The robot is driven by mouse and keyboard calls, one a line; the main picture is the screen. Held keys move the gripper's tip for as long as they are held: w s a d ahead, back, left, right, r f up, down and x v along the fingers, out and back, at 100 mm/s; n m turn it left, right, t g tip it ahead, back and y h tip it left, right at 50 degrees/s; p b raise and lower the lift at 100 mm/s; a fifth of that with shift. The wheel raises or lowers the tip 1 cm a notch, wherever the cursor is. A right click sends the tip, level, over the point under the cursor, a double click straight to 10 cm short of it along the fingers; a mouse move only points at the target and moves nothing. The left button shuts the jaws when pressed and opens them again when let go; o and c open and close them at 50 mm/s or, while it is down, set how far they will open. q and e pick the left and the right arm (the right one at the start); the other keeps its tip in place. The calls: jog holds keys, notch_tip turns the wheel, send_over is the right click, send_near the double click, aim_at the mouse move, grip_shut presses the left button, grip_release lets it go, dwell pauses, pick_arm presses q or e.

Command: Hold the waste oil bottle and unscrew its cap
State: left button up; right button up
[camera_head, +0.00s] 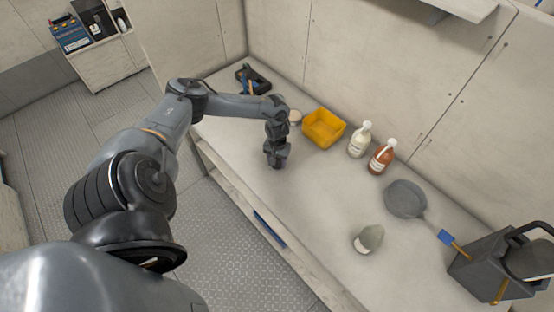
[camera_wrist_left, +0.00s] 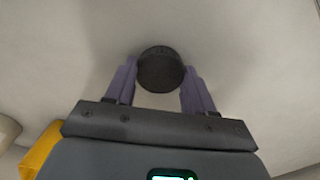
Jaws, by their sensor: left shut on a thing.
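My left gripper (camera_head: 276,160) is low over the bench, left of the yellow bin. In the left wrist view my left gripper (camera_wrist_left: 161,88) has its two fingers on either side of a dark round cap-like thing (camera_wrist_left: 161,70) and is shut on it. I cannot tell whether a bottle is under it. A grey-green bottle with a white label (camera_head: 371,238) is near the bench's front edge, well right of the gripper; I cannot read its label or make out a cap. My right gripper is not in view.
The yellow bin (camera_head: 324,128), a white bottle (camera_head: 359,141) and a brown bottle (camera_head: 381,158) stand along the back of the bench (camera_head: 310,205). A grey pan-like thing (camera_head: 405,198) and a dark container (camera_head: 486,268) are further right. Bare bench lies between.

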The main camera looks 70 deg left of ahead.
pick_arm(q)
jog(key=shift+f, duration=0.15)
jog(key=o, duration=1.2)
jog(key=shift+c, duration=0.2)
